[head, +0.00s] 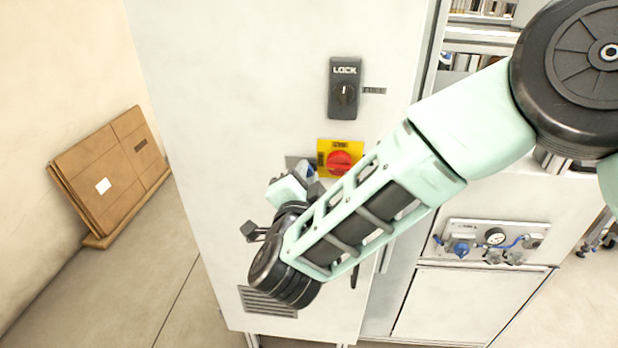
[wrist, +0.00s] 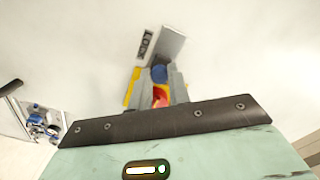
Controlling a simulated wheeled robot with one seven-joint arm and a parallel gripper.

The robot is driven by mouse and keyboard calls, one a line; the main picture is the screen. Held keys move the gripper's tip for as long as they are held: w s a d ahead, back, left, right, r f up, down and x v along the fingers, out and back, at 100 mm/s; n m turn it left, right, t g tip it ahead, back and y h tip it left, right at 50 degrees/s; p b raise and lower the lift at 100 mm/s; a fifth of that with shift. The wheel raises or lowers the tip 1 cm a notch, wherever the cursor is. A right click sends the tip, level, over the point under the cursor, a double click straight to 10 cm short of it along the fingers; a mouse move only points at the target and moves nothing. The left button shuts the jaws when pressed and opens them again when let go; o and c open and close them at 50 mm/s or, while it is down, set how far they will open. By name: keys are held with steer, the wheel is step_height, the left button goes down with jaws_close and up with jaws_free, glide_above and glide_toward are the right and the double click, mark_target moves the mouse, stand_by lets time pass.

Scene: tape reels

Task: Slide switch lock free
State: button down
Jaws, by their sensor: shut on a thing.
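A red rotary switch (head: 340,161) sits on a yellow plate (head: 324,146) on the front of a pale cabinet. In the wrist view the red switch (wrist: 160,95) and the plate's yellow edge (wrist: 131,88) show partly behind the fingers. A small blue lock (head: 308,169) is at the left edge of the yellow plate. My gripper (head: 311,178) is shut on this lock. In the wrist view the blue lock (wrist: 159,74) shows between my grey fingertips (wrist: 164,83). Whether the lock still passes through the switch is hidden.
A dark plate marked LOCK (head: 343,105), with a knob, is above the switch on the pale cabinet (head: 240,110). Right are a gauge panel (head: 480,241) and shelving. Flat cardboard (head: 112,170) leans on the left wall. The floor (head: 150,280) in front of it is clear.

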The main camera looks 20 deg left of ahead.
steer(key=shift+s+a+b, duration=0.15)
steer(key=shift+a+b, duration=0.2)
steer(key=shift+a, duration=0.2)
steer(key=shift+s+a+b, duration=0.15)
steer(key=shift+a+b, duration=0.2)
steer(key=shift+a, duration=0.15)
steer(key=c, duration=1.3)
jaws_free()
steer(key=shift+a, duration=0.1)
steer(key=shift+s, duration=0.1)
steer(key=b+v, duration=0.6)
steer(key=v, duration=1.1)
steer(key=shift+d, duration=0.2)
steer(key=shift+r, duration=0.1)
